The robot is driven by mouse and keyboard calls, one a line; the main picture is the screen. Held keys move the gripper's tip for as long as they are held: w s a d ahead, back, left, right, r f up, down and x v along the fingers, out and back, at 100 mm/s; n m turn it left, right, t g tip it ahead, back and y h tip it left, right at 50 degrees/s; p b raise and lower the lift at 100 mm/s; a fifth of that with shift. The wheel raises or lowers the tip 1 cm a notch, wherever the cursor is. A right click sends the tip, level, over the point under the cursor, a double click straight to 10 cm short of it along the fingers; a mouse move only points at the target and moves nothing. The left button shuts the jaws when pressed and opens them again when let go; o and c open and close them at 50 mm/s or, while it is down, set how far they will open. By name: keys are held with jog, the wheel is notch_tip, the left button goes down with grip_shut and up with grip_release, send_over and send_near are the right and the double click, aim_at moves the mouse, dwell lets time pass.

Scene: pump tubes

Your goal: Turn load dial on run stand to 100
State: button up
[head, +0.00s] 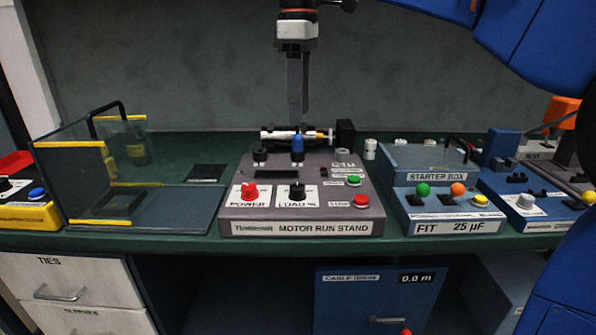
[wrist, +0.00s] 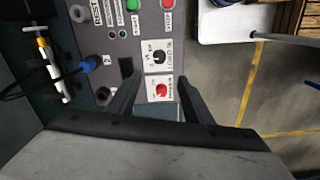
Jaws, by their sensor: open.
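The motor run stand (head: 300,215) is a grey sloped box in the middle of the bench. Its load dial (head: 297,190) is a black knob on a white plate, right of the red power knob (head: 249,191). The load dial also shows in the wrist view (wrist: 159,56), just beyond my fingertips, with the red power knob between the fingers. I cannot read its setting. My gripper (head: 298,122) points down over the back of the stand in the head view and holds nothing. In the wrist view my gripper (wrist: 157,80) has its two dark fingers apart.
Behind the panel a motor assembly (head: 290,134) and a blue plug (head: 298,146) stand up near my fingers. Green (head: 354,180) and red (head: 361,201) buttons sit right of the dial. A clear guard box (head: 85,180) is left; the starter box (head: 436,200) is right.

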aim_at(298, 186)
notch_tip(298, 186, down, 17)
jog(key=shift+w+a+f, duration=0.1)
jog(key=shift+a, duration=0.05)
dwell(0.6)
jog(key=c, duration=1.1)
